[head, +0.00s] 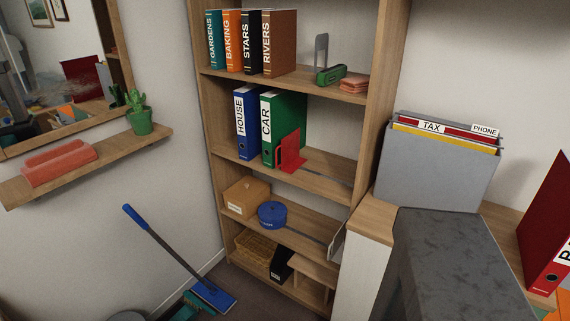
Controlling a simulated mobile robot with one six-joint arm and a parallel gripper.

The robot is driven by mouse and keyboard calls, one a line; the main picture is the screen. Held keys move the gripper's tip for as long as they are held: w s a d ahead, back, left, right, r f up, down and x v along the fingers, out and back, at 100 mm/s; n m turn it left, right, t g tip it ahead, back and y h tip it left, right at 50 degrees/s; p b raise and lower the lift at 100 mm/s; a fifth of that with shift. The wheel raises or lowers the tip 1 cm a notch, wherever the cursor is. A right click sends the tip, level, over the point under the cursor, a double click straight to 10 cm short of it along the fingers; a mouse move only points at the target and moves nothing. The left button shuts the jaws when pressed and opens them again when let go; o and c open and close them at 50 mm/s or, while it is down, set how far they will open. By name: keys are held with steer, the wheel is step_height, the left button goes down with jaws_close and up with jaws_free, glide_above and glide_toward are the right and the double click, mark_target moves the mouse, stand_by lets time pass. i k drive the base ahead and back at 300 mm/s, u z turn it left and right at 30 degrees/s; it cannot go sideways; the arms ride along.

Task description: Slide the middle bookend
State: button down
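The middle bookend, a red one (291,152), stands upright on the middle shelf (325,188) of the wooden bookcase. It is right beside the green CAR binder (270,130), with the blue HOUSE binder (241,115) on that binder's left. A grey bookend (321,48) stands on the shelf above. A greyish plate (338,243), perhaps another bookend, shows at the right end of the shelf below, partly hidden. My gripper is not in view.
A dark slot runs along the middle shelf, right of the red bookend; that stretch is clear. A green stapler-like object (330,75) lies above. A grey file box (436,170) stands on the right cabinet.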

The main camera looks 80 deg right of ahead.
mark_target(291, 160)
steer(key=z, duration=0.95)
steer(key=k, duration=0.6)
steer(key=z, duration=0.25)
steer(key=i, duration=0.5)
steer(key=z, duration=0.05)
